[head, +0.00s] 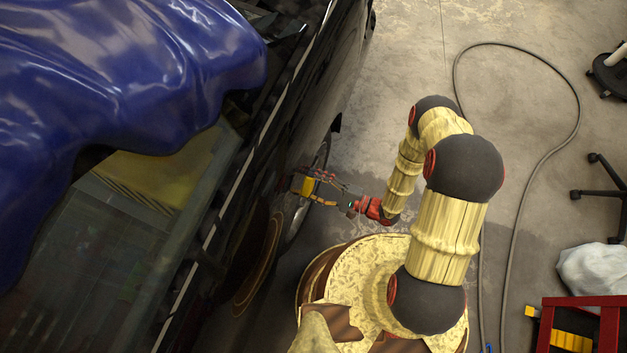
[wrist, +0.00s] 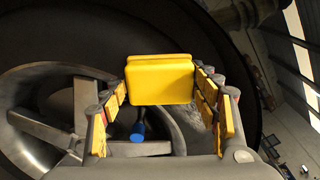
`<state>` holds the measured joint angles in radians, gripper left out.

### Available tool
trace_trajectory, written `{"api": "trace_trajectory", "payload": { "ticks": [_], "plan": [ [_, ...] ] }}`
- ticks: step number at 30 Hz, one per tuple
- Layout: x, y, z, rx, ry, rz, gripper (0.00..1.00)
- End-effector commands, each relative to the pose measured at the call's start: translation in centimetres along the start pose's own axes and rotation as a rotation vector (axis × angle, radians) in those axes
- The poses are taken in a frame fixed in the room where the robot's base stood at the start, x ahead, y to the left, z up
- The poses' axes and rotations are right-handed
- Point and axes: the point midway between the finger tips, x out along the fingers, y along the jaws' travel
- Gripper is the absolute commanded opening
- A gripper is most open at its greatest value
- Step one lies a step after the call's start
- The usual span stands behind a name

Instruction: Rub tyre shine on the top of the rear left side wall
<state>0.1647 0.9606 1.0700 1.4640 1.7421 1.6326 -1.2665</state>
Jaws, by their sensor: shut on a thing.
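My gripper (head: 318,190) is shut on a yellow applicator pad (wrist: 160,80), and the pad sits between the fingertips. The pad also shows in the head view (head: 307,186), beside the dark car's wheel (head: 296,215). In the wrist view the black tyre (wrist: 60,32) curves behind and above the pad, with the grey spoked rim (wrist: 45,120) below and to the left. I cannot tell whether the pad touches the tyre. A small blue-ended part (wrist: 138,132) shows below the pad between the fingers.
The dark car (head: 270,130) fills the left, with a blue cover (head: 130,70) over its top. A grey hose (head: 545,150) loops across the floor. A red trolley (head: 580,301), a pale bag (head: 594,268) and wheeled stool bases (head: 600,190) stand at the right.

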Motion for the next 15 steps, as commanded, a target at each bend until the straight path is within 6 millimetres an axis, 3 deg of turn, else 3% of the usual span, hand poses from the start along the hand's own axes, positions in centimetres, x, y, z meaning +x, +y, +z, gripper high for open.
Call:
{"api": "trace_trajectory", "payload": {
  "ticks": [15],
  "plan": [
    [0.1, 1.8, 2.4, -0.001, 0.000, 0.000, 0.40]
  ]
}}
